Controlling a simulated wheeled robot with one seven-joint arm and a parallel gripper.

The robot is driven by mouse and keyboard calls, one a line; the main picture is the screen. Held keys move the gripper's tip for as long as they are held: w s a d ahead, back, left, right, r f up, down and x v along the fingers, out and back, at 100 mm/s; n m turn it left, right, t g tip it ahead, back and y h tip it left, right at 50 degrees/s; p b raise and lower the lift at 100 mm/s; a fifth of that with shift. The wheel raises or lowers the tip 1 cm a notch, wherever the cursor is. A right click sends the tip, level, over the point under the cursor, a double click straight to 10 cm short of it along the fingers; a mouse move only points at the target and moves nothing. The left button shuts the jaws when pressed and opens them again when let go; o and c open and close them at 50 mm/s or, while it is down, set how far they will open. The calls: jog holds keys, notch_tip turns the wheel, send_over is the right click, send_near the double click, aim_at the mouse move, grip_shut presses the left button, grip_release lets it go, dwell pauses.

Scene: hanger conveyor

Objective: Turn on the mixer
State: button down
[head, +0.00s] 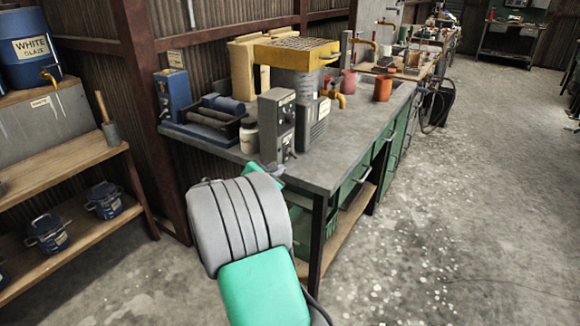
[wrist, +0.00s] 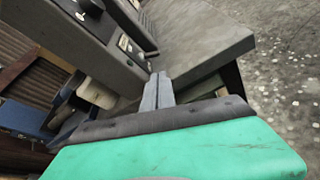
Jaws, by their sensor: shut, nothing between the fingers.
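The machine that looks like the mixer (head: 297,52) stands on the grey workbench, with a yellow grated top, a grey body and a yellow spout. A grey control box (head: 277,125) with small switches stands upright at its front. In the wrist view the box (wrist: 85,42) fills the upper left, with a dark knob and small labels on its face. My gripper (wrist: 158,92) is shut and empty, its fingertips close to the lower end of the box; I cannot tell whether they touch. In the head view my arm hides most of my gripper.
The workbench (head: 335,160) has green drawers below and bare top to the right. A white jar (head: 249,136) and a dark tray of rollers (head: 208,122) sit left of the control box. A wooden shelf (head: 55,165) is at left; the floor at right is clear.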

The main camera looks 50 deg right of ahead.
aim_at(290, 170)
jog(key=x, duration=1)
jog(key=shift+f, duration=0.1)
jog(key=shift+a, duration=0.2)
jog(key=shift+d, duration=0.1)
